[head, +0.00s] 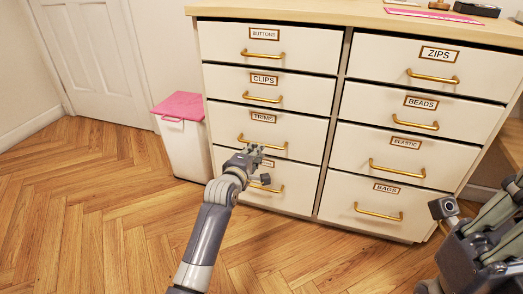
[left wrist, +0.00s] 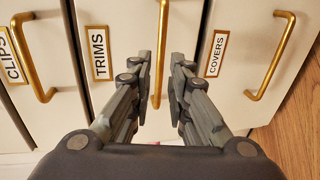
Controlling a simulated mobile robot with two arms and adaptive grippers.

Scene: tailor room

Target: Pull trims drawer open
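The trims drawer (head: 306,133) is the third one down in the left column of the cabinet and appears closed, flush with its neighbours. Its brass bar handle (head: 279,145) is partly hidden by my left gripper (head: 256,160). In the left wrist view, the TRIMS label (left wrist: 99,52) shows left of the fingers, and the brass handle (left wrist: 161,42) runs between the two fingertips. There, my left gripper (left wrist: 161,75) is open, with a gap on each side of the handle. My right gripper (head: 480,235) is partly cut off at the lower right, away from the handle.
The covers drawer (left wrist: 225,85) is directly below, its handle near my left gripper. Clips and buttons drawers are above. A white bin (head: 180,150) with a pink lid stands left of the cabinet. The wooden floor (head: 110,220) in front is clear.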

